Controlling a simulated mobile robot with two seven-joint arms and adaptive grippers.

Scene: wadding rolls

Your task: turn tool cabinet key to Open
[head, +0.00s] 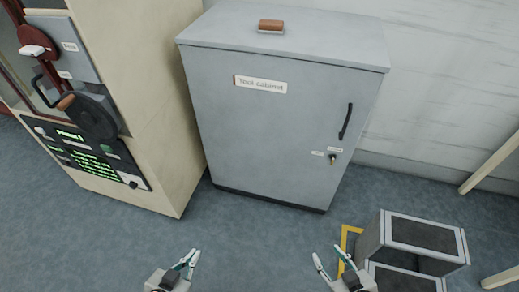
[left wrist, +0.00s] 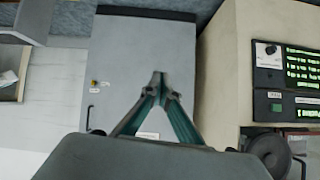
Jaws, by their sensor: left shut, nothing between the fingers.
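The grey tool cabinet (head: 270,130) stands against the wall, its door shut. Its label (head: 260,84) reads "Tool cabinet". The small brass key (head: 333,158) sits in a dark lock low on the door's right side, below a black handle (head: 346,121). Two small labels flank the lock, too small to read. The cabinet also shows in the left wrist view (left wrist: 130,62), with the key (left wrist: 95,84) at the door's left. My left gripper (head: 191,258) is shut and empty, low in front of the cabinet and apart from it. My right gripper (head: 327,254) is open and empty, below the key side.
A beige machine (head: 150,95) with a green-text panel (head: 85,155) stands at the left. Grey steps (head: 424,234) stand on the floor at the right, beside a yellow floor marking (head: 346,238). A brown-topped block (head: 271,25) lies on the cabinet. Floor before the cabinet is clear.

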